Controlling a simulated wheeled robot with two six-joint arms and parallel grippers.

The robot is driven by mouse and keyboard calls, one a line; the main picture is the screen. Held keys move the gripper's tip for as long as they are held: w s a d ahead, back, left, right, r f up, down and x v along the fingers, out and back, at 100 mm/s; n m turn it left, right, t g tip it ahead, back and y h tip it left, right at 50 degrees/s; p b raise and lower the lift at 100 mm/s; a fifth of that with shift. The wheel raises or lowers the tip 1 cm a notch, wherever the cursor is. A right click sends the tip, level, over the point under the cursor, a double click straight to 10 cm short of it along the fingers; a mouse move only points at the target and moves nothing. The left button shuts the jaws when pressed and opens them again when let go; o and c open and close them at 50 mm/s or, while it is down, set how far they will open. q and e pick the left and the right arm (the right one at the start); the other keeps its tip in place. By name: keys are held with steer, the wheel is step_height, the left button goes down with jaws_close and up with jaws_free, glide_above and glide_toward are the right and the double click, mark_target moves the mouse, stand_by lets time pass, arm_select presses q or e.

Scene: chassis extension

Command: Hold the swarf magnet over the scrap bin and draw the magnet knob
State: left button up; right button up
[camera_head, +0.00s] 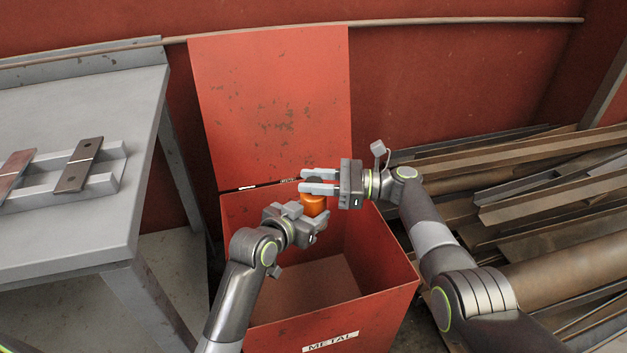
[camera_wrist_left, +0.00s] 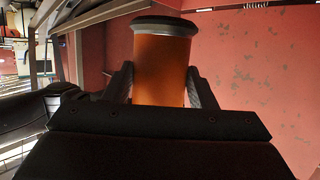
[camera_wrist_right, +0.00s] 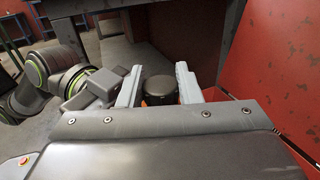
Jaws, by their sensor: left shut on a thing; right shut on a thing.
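The swarf magnet (camera_head: 313,205) has an orange body, held above the open red scrap bin (camera_head: 384,262), whose front label reads METAL. In the left wrist view the orange body (camera_wrist_left: 160,70) stands between the fingers with a grey rim at its end. My left gripper (camera_head: 312,222) is shut on the orange body. The dark round magnet knob (camera_wrist_right: 159,88) shows between the fingers in the right wrist view. My right gripper (camera_head: 319,182) is shut on the knob, just above the left gripper. The magnet's lower end is hidden in the head view.
The bin's raised lid (camera_head: 270,100) stands behind the grippers. A grey table (camera_head: 75,225) with metal plates on a rack (camera_head: 80,165) is at the left. Long metal bars and pipes (camera_head: 560,200) lie piled at the right. The visible bin floor (camera_head: 310,285) looks bare.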

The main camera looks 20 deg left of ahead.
jaws_close()
steer(key=shift+r, duration=1.4)
steer(key=o, duration=0.9)
jaws_free()
steer(key=v, duration=1.2)
